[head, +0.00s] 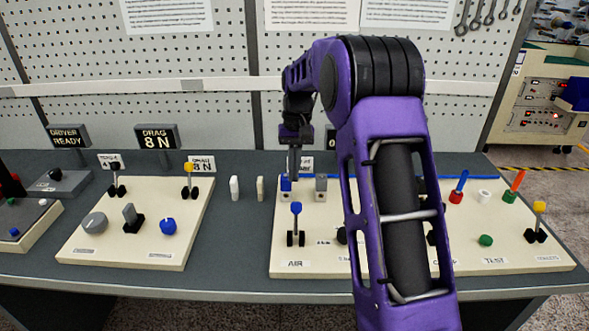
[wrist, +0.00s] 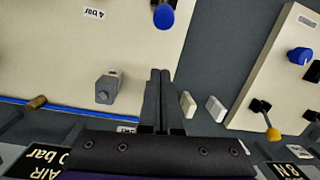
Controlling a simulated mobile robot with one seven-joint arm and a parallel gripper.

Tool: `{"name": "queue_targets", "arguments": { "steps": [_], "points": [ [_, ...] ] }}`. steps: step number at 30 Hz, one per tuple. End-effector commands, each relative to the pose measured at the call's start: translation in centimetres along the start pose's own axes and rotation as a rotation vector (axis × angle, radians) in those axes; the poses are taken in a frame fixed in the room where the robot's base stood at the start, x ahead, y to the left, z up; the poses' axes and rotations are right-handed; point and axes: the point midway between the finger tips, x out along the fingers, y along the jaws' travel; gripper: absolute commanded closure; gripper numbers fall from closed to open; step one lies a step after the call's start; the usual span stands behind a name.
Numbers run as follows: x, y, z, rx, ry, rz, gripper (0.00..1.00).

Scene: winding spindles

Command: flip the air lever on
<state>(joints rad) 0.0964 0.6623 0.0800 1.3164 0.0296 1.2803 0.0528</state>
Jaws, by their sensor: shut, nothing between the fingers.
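The air lever (head: 296,218) stands above the AIR label on the cream panel. It has a blue tip and a black two-part base, and looks roughly upright in the head view. Its blue tip (wrist: 164,15) shows at the top edge of the wrist view, just beyond my fingertips. My gripper (head: 295,173) points down behind the lever, near the blue block at the panel's back edge. In the wrist view my gripper (wrist: 160,72) has its two fingers together with nothing between them. I see a gap between fingers and lever.
A grey block (head: 321,185) stands right beside the blue block (head: 285,184). Two pale pegs (head: 235,188) stand left of the panel. The drag panel (head: 145,250) lies farther left. A sign reading 0 bar (wrist: 45,160) is behind. My arm hides the panel's middle.

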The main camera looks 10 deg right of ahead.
Motion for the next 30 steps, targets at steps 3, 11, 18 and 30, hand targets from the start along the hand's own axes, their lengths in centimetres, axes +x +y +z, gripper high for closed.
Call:
{"name": "queue_targets", "arguments": {
  "steps": [3,11,18,30],
  "points": [
    [2.9,0.0,0.1,0.000,-0.004,0.000,1.00],
    [5.7,0.0,1.3,0.000,0.003,0.000,1.00],
    [5.0,0.0,3.5,0.000,0.001,0.000,1.00],
    [4.9,0.0,3.8,0.000,0.001,0.000,1.00]
  ]
}}
